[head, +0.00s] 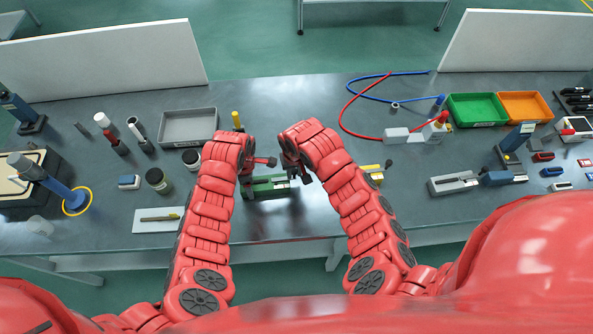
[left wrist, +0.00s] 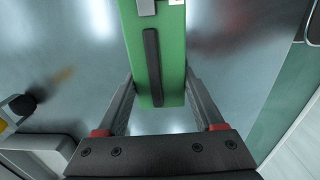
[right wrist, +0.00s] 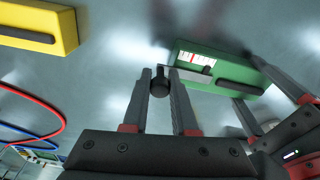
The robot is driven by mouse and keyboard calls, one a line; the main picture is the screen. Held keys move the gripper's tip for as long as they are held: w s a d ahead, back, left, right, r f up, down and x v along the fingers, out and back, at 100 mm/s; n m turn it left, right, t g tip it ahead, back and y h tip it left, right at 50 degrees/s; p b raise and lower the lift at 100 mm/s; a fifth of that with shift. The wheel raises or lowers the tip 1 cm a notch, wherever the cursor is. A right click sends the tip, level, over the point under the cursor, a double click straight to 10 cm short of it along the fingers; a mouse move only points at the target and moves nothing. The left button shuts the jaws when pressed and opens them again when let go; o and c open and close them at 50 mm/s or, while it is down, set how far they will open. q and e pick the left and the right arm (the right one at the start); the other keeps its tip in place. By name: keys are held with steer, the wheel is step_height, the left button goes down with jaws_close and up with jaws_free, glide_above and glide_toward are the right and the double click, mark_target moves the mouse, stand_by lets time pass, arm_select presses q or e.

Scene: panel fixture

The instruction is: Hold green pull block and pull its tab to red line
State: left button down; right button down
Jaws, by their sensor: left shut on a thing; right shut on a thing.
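The green pull block (head: 268,184) lies on the grey bench between my two arms. In the left wrist view the block (left wrist: 155,60) sits between the fingers of my left gripper (left wrist: 160,84), which is shut on its sides. In the right wrist view a white label with red marks (right wrist: 195,60) shows on the block; I cannot make out the single red line. A grey strip runs along the block toward a dark round knob, the pull tab (right wrist: 159,86). My right gripper (right wrist: 159,76) is shut on this knob beside the block's end.
A yellow block (right wrist: 40,25) lies right of the green block in the head view. A grey tray (head: 188,127), jars and tools stand to the left. A white fixture with red and blue hoses (head: 397,135) and green and orange bins (head: 476,109) stand to the right.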

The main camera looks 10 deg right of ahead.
steer(key=c, duration=0.6)
jaws_free()
steer(key=r, duration=0.4)
steer(key=s+r, duration=0.1)
steer(key=r, duration=0.7)
steer(key=shift+s, duration=0.2)
arm_select(q)
jaws_free()
